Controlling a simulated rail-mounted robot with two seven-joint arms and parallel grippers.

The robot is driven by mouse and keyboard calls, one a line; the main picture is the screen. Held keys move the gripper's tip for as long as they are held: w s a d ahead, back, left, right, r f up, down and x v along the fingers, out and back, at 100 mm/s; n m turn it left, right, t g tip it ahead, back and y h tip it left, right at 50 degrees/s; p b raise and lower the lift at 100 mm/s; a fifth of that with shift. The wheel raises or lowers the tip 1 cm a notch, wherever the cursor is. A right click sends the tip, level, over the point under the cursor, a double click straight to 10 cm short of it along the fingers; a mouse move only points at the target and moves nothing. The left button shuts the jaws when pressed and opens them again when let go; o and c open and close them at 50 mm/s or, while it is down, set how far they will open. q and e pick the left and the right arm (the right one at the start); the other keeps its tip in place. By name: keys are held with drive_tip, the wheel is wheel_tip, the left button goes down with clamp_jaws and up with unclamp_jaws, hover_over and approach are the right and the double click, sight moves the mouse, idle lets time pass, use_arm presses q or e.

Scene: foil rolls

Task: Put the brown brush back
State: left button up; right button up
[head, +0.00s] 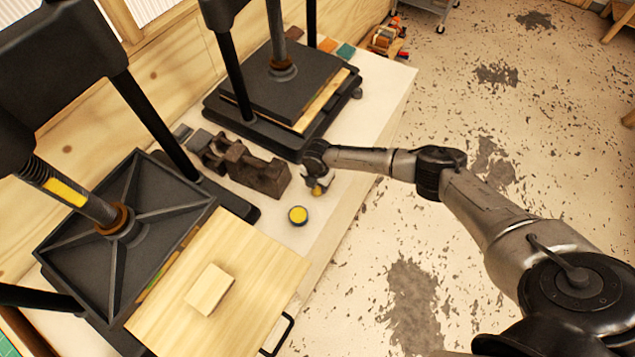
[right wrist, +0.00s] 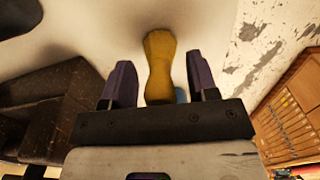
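An ochre-brown handle (right wrist: 160,62), seemingly the brown brush, stands between the fingers of my right gripper (right wrist: 161,82) in the right wrist view. Clear gaps show on both sides, so the gripper is open around it. In the head view my right gripper (head: 318,180) is low over the pale bench top, and only a small ochre bit of the handle (head: 319,189) shows beneath it. The brush's lower end is hidden. A dark brown block-like stand (head: 262,175) is just left of the gripper. My left gripper is not in view.
A round tin with a yellow top (head: 298,215) stands in front of the gripper. Two black screw presses (head: 125,210), (head: 290,85) flank the stand. A wooden board with a pale block (head: 210,289) lies at the near press. The bench edge is close on the right.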

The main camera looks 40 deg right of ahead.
drive_tip(key=shift+o, duration=0.6)
drive_tip(key=shift+r, duration=0.1)
